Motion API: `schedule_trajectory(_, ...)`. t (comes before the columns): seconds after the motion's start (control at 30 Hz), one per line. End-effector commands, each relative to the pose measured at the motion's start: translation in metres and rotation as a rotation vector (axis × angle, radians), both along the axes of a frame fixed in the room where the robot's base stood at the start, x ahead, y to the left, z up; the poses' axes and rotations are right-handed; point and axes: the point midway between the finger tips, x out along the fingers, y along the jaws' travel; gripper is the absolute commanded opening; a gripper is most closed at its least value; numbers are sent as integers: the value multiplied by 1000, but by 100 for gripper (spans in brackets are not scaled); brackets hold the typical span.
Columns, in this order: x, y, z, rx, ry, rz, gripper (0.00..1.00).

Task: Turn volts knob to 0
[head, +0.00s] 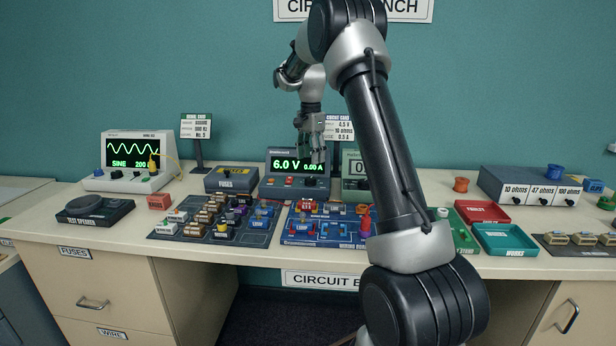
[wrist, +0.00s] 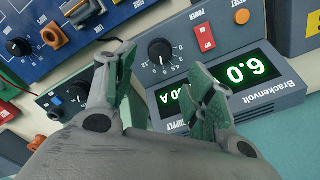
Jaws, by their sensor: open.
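The grey Brackenvolt power supply (head: 272,186) stands at the back middle of the bench, its green display reading 6.0 V and 0.00 A. In the wrist view the supply (wrist: 285,92) appears turned over, with a black knob (wrist: 160,49) ringed by a number scale on its sloped panel. My gripper (head: 312,158) hangs over the front of the supply, pointing down. In the wrist view my gripper (wrist: 165,76) is open and empty, its fingers apart, with the knob beyond the gap, apparently not touched.
A red switch (wrist: 204,36) and an orange button (wrist: 241,16) sit beside the knob. The blue wiring board (head: 330,238) lies in front of the supply. The fuses box (head: 231,181) stands to its left, and another display unit (head: 352,165) close to its right.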

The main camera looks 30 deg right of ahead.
Motion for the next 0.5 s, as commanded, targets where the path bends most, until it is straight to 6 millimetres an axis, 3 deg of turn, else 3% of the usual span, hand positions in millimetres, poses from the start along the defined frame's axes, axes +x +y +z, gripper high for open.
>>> schedule_trajectory(0.17,0,0,-12,1,2,-34,54)
schedule_trajectory(0.5,-1,0,-66,1,2,-31,54)
